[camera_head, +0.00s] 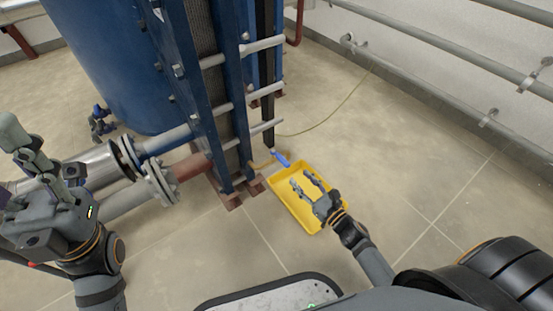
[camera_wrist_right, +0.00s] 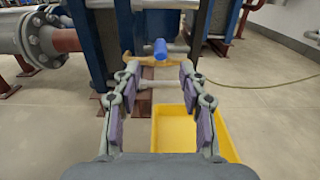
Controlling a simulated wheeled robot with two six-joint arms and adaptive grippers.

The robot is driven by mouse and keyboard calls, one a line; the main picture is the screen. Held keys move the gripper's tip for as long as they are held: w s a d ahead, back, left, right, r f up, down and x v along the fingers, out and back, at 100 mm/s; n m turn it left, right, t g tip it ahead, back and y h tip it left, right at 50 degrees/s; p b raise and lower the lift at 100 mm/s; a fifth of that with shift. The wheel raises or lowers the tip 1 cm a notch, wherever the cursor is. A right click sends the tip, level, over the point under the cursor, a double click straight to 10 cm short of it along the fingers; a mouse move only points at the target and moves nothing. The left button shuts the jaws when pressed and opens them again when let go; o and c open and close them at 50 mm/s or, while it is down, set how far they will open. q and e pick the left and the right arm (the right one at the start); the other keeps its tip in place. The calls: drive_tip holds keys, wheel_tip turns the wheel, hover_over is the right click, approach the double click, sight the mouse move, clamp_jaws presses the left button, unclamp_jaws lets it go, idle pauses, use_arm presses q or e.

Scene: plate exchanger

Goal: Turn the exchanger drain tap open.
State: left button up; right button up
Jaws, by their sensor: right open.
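The drain tap has a brass body (camera_head: 261,163) and a blue handle (camera_head: 282,158). It sits low at the foot of the blue plate exchanger (camera_head: 208,95). In the right wrist view the blue handle (camera_wrist_right: 160,48) stands up above the brass body (camera_wrist_right: 146,61), beyond the fingertips and between them in the picture. My right gripper (camera_head: 304,182) is open and empty, over the yellow tray and short of the tap; its two fingers also frame the tap in the wrist view (camera_wrist_right: 158,70). My left gripper (camera_head: 46,158) is at the far left, away from the tap; its jaw opening is unclear.
A yellow tray (camera_head: 284,205) lies on the floor below the tap and my right gripper. Flanged pipes (camera_head: 160,179) run left from the exchanger. Metal tie rods (camera_head: 262,130) stick out above the tap.

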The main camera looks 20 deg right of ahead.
sight(289, 165)
drive_tip(key=b+x, duration=0.1)
drive_tip(key=x, duration=0.9)
drive_tip(key=shift+w, duration=0.25)
clamp_jaws()
